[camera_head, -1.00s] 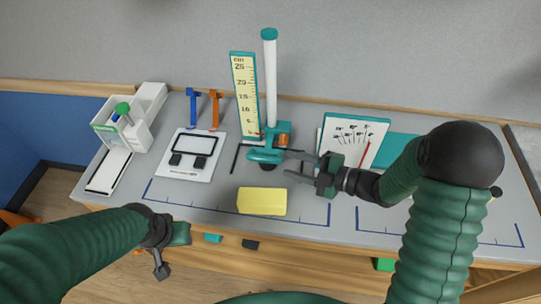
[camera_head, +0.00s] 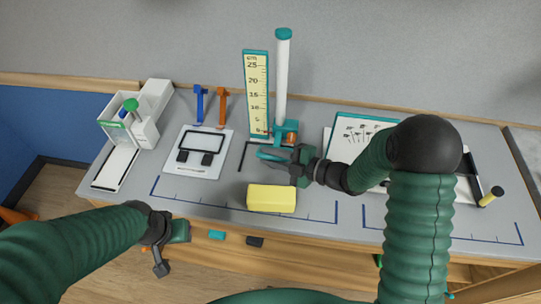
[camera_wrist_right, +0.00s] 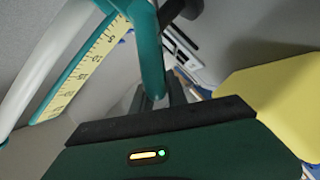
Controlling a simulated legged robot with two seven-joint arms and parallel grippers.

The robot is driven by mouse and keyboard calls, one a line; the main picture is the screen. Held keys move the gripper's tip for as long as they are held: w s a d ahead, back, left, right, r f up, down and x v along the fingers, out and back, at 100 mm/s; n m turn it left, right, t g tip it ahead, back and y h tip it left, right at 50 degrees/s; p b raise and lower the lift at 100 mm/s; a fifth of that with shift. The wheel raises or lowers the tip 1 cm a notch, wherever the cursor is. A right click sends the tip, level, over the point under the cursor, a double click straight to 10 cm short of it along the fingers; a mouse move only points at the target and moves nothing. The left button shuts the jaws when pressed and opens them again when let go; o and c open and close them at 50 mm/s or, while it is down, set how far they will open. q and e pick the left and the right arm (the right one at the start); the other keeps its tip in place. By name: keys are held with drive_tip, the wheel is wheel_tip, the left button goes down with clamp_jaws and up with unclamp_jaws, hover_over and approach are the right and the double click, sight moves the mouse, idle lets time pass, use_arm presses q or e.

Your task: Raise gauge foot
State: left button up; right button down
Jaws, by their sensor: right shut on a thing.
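The height gauge has a white column (camera_head: 283,80) with a teal cap and a yellow centimetre scale (camera_head: 256,92) beside it. Its teal foot (camera_head: 268,152) is low on the column, near the scale's bottom end. My right gripper (camera_head: 272,158) comes in from the right and is shut on the teal foot. In the right wrist view a teal bar of the foot (camera_wrist_right: 149,50) runs between the fingers, which are partly hidden. My left gripper (camera_head: 165,250) hangs empty in front of the table edge; its finger gap is unclear.
A yellow block (camera_head: 271,198) lies just in front of the right gripper. A white board with a black frame (camera_head: 200,150) lies to the left, with blue (camera_head: 199,104) and orange (camera_head: 221,107) clamp-like tools behind. A chart pad (camera_head: 362,130) is partly behind my right arm.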

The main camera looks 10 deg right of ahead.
drive_tip(key=shift+s+a+r, duration=0.1)
drive_tip(key=shift+s+a, duration=0.05)
drive_tip(key=shift+a, duration=0.25)
drive_tip(key=shift+d, duration=0.25)
drive_tip(key=shift+d+f, duration=0.1)
drive_tip(key=shift+f, duration=0.1)
idle(0.4)
wheel_tip(320, 180, up, 23)
drive_tip(key=p, duration=1.3)
drive_tip(key=shift+w, duration=0.2)
drive_tip(key=shift+f, duration=0.1)
